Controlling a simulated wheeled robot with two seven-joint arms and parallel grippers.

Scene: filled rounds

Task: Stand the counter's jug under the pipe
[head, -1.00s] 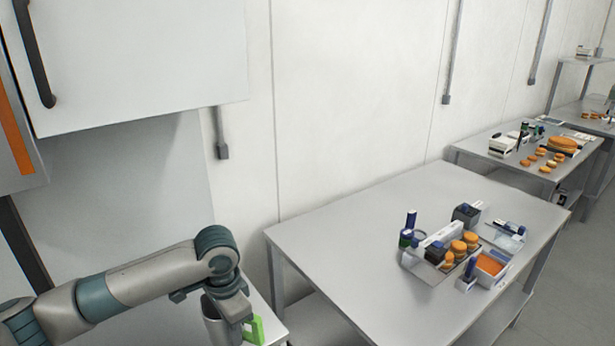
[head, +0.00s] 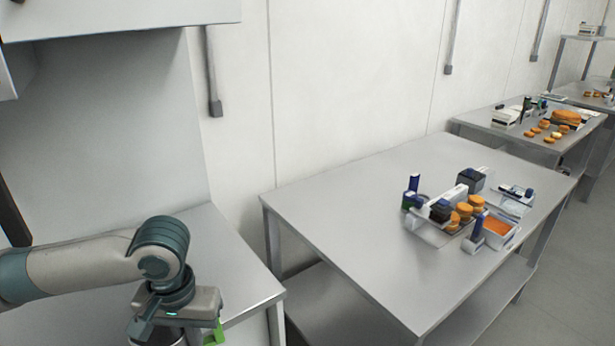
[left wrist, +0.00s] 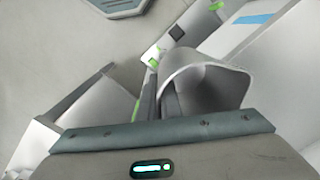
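A grey metal jug (left wrist: 228,88) with a flared mouth fills the middle of the left wrist view. In the head view only a little of a grey round vessel (head: 165,340), apparently this jug, shows below my left gripper (head: 172,328) at the bottom edge. In the left wrist view two dark fingers (left wrist: 158,100) reach to the jug's near side, one seemingly inside its mouth and one outside. Whether they press on its wall is unclear. A bright green part (head: 214,334) shows beside the gripper. I cannot pick out the task's pipe. My right gripper is not in view.
The steel counter (head: 235,285) under my left arm has a free right end. Past a gap stands a table (head: 340,215) with a tray (head: 430,238) of orange rounds and dark-capped items. A white cabinet (head: 110,10) hangs above the counter. Conduits (head: 212,70) run down the wall.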

